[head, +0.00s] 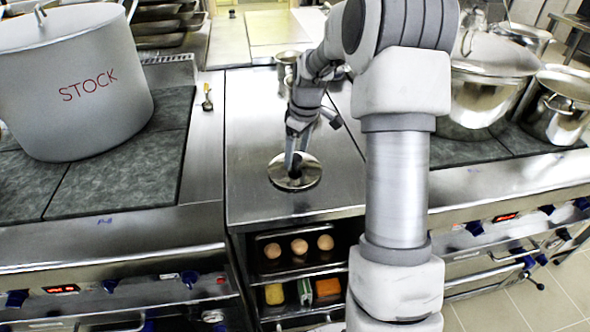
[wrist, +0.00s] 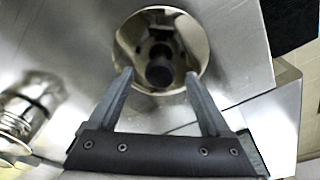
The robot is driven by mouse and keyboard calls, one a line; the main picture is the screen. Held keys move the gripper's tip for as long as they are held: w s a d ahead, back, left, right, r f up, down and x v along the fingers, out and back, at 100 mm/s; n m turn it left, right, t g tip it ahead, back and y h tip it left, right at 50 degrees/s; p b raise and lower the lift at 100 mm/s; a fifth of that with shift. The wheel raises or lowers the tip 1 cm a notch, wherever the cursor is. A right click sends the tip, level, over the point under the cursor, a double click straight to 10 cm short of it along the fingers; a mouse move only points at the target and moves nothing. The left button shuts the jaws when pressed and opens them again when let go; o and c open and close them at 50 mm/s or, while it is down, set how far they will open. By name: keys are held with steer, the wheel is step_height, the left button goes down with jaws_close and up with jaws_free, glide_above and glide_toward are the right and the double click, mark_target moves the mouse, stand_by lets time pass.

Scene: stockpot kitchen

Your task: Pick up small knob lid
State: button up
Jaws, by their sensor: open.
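The small knob lid (head: 310,179) is a shiny round steel disc with a dark knob. It lies flat on the steel counter (head: 250,205) near its front edge. In the wrist view the lid (wrist: 196,45) is at the top middle, with its dark knob (wrist: 159,74) near its centre. My gripper (head: 296,166) is over the lid, its fingers pointing down at the knob. In the wrist view my gripper (wrist: 160,80) is open, one finger to each side of the knob. I cannot tell how far the fingertips are above the lid.
A big grey pot marked STOCK (head: 90,85) stands on the left stove. A brass-coloured small item (head: 207,98) lies left of the counter. Steel pots (head: 560,107) stand on the right stove. The counter around the lid is clear.

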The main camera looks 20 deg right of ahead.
steer(key=f, duration=0.2)
steer(key=shift+w+a+f, duration=0.2)
steer(key=shift+f, duration=0.2)
jaws_close()
